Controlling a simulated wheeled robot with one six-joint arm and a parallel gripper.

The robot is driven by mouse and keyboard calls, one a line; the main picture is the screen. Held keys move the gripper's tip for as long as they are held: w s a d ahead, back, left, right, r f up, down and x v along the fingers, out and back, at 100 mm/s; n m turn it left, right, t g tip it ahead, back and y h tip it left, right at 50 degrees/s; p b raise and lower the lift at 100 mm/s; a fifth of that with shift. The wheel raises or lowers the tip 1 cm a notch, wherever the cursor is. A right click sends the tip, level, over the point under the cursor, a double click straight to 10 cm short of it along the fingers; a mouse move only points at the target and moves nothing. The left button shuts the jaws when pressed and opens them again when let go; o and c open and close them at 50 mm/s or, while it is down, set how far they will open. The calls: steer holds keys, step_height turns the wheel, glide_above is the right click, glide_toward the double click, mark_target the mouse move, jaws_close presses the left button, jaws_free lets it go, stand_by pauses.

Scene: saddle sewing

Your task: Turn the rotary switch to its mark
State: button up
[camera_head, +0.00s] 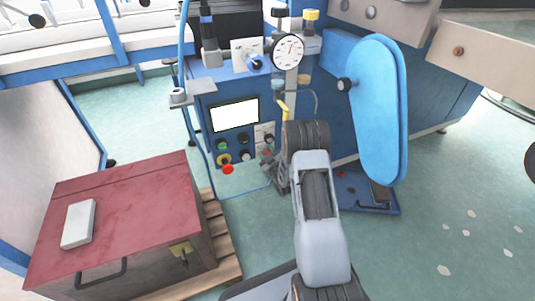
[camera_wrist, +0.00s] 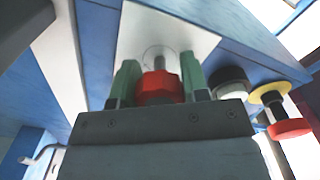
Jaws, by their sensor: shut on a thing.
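The rotary switch has a red knob (camera_wrist: 158,88) on a metal shaft, in front of a white plate (camera_wrist: 190,32) with a faint round dial. My gripper (camera_wrist: 159,87) has its green fingers on both sides of the red knob and is shut on it. The dial's mark cannot be made out, and the gripper body hides the lower part of the knob. In the head view, my gripper (camera_head: 268,158) is at the right side of the control panel, below the white plate (camera_head: 264,132). The knob is small and partly covered there.
A red emergency button on a yellow collar (camera_wrist: 290,128) and a black button (camera_wrist: 230,82) sit beside the switch. The panel has a bright screen (camera_head: 235,115). A dial gauge (camera_head: 288,52) and blue cover (camera_head: 377,110) stand nearby. A red-topped chest (camera_head: 130,195) is at left.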

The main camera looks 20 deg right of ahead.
steer(key=o, duration=0.9)
steer(key=shift+s, duration=0.1)
steer(key=s+p, duration=0.4)
steer(key=s, duration=0.9)
steer(key=shift+s, duration=0.35)
